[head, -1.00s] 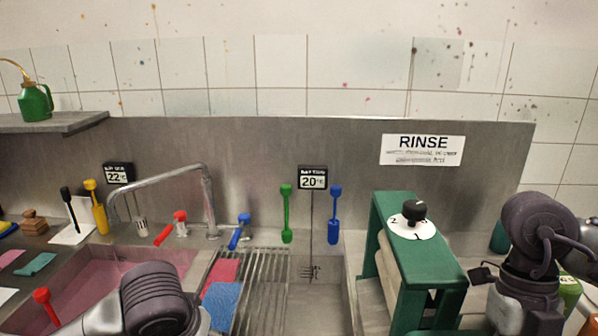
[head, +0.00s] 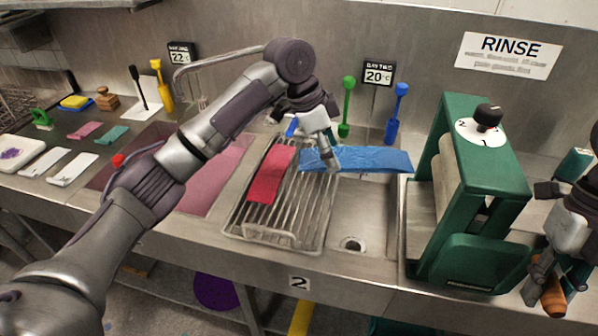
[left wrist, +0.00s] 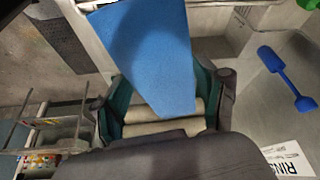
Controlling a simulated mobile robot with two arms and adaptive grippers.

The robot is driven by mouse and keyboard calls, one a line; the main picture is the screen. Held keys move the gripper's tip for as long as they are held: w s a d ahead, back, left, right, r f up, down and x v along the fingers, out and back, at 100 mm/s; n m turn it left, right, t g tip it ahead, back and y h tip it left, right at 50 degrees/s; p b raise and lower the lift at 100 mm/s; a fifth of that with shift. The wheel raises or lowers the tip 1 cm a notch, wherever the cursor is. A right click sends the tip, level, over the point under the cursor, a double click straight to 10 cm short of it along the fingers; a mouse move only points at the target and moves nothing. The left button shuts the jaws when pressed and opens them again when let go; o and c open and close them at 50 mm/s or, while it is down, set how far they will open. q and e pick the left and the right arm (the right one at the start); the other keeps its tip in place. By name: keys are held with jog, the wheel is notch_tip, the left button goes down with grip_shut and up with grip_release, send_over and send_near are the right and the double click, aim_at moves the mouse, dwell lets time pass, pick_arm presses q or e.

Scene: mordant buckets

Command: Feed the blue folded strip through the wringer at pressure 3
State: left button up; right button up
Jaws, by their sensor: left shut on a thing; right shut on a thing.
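The blue folded strip (head: 375,160) stretches flat over the sink in the head view, its right end near the wringer. My left gripper (head: 331,157) is shut on its left end. The left wrist view shows the strip (left wrist: 145,50) in front of the pale rollers (left wrist: 165,118); I cannot tell whether it touches them. The green wringer (head: 480,180) stands to the right. Its white dial (head: 470,131) with black knob (head: 488,115) shows 2 and 1; no 3 is readable. My right gripper (head: 548,285) is shut on the brown crank handle (head: 553,299), low right.
A red strip (head: 270,174) lies on the wire rack (head: 275,236). A green paddle (head: 346,108) and a blue paddle (head: 397,112) are at the back wall. The pink bath (head: 215,180) is partly behind my left arm.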

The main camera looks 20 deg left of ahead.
aim_at(372, 159)
pick_arm(q)
jog(key=shift+w+d+r+m+g, duration=0.35)
jog(key=shift+d+r+m, duration=0.1)
jog(key=shift+d+m, duration=0.2)
jog(key=shift+w+d+r+m+g, duration=0.25)
jog(key=shift+w+d+r+m, duration=0.2)
jog(key=shift+m, duration=0.3)
jog(key=shift+s+d+f, duration=0.1)
jog(key=shift+f, duration=0.05)
jog(key=shift+x, duration=2.15)
jog(key=shift+d, duration=1.95)
jog(key=shift+d, duration=0.25)
pick_arm(e)
jog(key=shift+d, duration=0.1)
jog(key=shift+d+y, duration=0.7)
jog(key=shift+y, duration=0.1)
pick_arm(q)
jog(key=shift+d, duration=0.25)
pick_arm(e)
jog(key=shift+a, duration=0.1)
